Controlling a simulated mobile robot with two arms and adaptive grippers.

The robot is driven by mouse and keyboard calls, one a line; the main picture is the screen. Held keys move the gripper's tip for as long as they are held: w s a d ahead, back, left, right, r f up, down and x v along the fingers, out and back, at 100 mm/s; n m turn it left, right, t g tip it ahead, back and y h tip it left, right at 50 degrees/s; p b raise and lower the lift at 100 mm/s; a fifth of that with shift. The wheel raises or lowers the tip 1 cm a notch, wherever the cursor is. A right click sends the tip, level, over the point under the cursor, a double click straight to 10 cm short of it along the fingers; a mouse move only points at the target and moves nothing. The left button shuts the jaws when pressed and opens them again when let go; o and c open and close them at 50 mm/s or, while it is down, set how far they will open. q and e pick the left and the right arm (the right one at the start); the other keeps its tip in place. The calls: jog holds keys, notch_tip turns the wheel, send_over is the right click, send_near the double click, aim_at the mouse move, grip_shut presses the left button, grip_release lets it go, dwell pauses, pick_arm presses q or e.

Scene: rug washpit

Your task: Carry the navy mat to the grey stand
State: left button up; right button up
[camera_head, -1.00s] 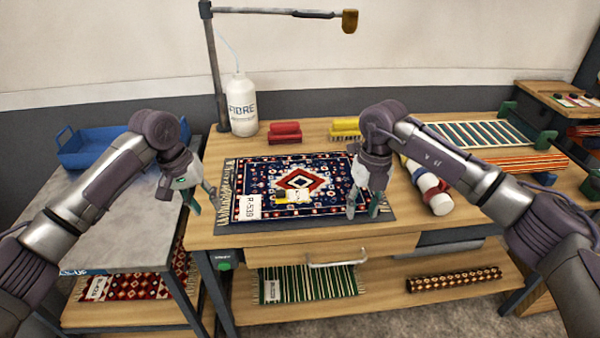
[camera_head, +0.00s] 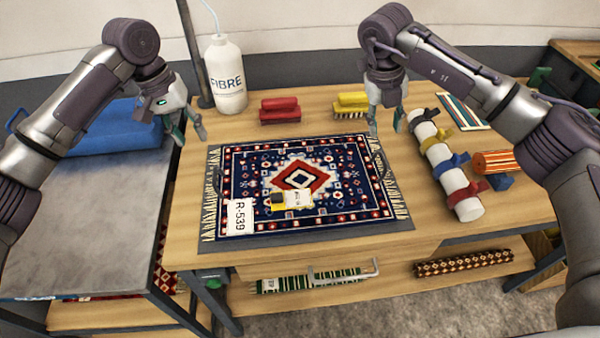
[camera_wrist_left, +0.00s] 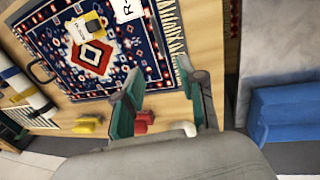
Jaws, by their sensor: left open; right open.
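The navy mat (camera_head: 335,165), patterned with a red and white diamond and fringed at both ends, lies flat on a dark grey sheet (camera_head: 390,231) on the wooden table. A dark loop handle shows at each of its short sides. It also shows in the left wrist view (camera_wrist_left: 118,62). The grey stand (camera_head: 90,220) is the grey-topped table at left. My left gripper (camera_head: 190,136) is open and empty above the gap near the mat's back left corner. My right gripper (camera_head: 386,132) is open and empty above the mat's back right corner.
A yellow-and-white device (camera_head: 293,199) and a white R-539 tag (camera_head: 239,217) lie on the mat. A bottle (camera_head: 225,75), red brush (camera_head: 280,110) and yellow brush (camera_head: 350,105) stand behind. A strapped white roll (camera_head: 440,160) lies right. A blue bin (camera_head: 110,128) sits on the stand's back.

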aim_at(214, 171)
pick_arm(q)
jog(key=d+f, duration=0.1)
jog(key=f, duration=0.8)
jog(key=d+f, duration=0.1)
jog(key=f, duration=0.3)
jog(key=shift+d+f, duration=0.3)
jog(key=shift+d, duration=0.05)
pick_arm(e)
jog(key=x, duration=1.3)
jog(key=shift+f, duration=0.4)
pick_arm(q)
grip_shut()
pick_arm(e)
grip_shut()
pick_arm(q)
jog(key=shift+w+r, duration=0.1)
